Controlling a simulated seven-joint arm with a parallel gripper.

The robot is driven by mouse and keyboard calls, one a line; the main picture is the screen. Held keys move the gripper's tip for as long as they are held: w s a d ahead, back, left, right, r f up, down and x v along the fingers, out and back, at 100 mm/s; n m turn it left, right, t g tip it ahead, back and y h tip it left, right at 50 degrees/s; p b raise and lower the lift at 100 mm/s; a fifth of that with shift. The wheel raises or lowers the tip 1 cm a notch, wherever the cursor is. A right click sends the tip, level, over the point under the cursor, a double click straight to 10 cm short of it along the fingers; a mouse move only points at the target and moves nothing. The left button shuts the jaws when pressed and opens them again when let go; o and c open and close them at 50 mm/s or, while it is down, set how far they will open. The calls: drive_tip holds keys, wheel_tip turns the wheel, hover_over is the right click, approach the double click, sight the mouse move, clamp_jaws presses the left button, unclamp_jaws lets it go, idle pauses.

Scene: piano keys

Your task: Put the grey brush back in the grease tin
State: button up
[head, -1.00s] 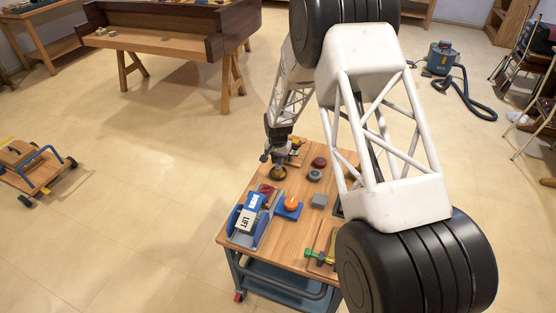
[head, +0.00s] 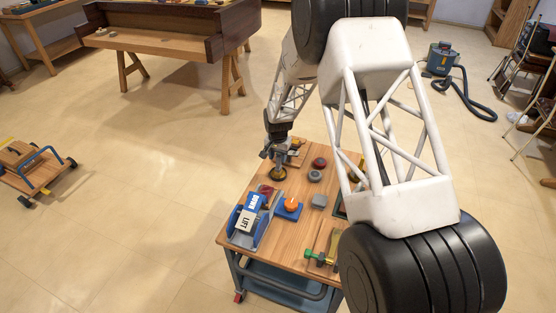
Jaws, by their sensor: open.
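My gripper (head: 277,160) is open at the far left part of the wooden cart top. It is just above a small round dark container with a brassy rim (head: 277,175), which may be the grease tin. Whether it touches anything there is too small to tell. I cannot make out the grey brush for certain; the gripper and wrist hide part of that spot.
The cart top (head: 268,251) also holds a blue device with labels (head: 246,219), an orange knob on a blue base (head: 291,204), a red round item (head: 320,163), a grey block (head: 319,201) and green-ended tools (head: 314,255). My arm hides its right side.

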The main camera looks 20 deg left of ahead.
wheel_tip(320, 180, up, 10)
drive_tip(key=shift+f, duration=0.15)
idle(0.3)
idle(0.5)
idle(0.4)
drive_tip(key=s+d+r, duration=0.5)
drive_tip(key=d+r, duration=0.4)
drive_tip(key=d, duration=0.2)
drive_tip(key=s+d+r+t, duration=0.1)
drive_tip(key=s+d+r, duration=0.4)
drive_tip(key=d+r, duration=0.45)
drive_tip(key=s+d+r, duration=0.5)
drive_tip(key=d+r, duration=0.3)
drive_tip(key=d, duration=0.3)
drive_tip(key=s+d+r, duration=0.1)
drive_tip(key=s+d, duration=0.5)
drive_tip(key=s, duration=0.4)
drive_tip(key=s+d+r+t, duration=0.1)
drive_tip(key=s+d, duration=0.5)
drive_tip(key=s, duration=0.4)
drive_tip(key=s+d+r, duration=0.1)
drive_tip(key=s+d, duration=0.6)
drive_tip(key=s, duration=0.3)
drive_tip(key=shift+s+r+t, duration=0.15)
drive_tip(key=shift+s+t, duration=0.05)
drive_tip(key=shift+t, duration=0.1)
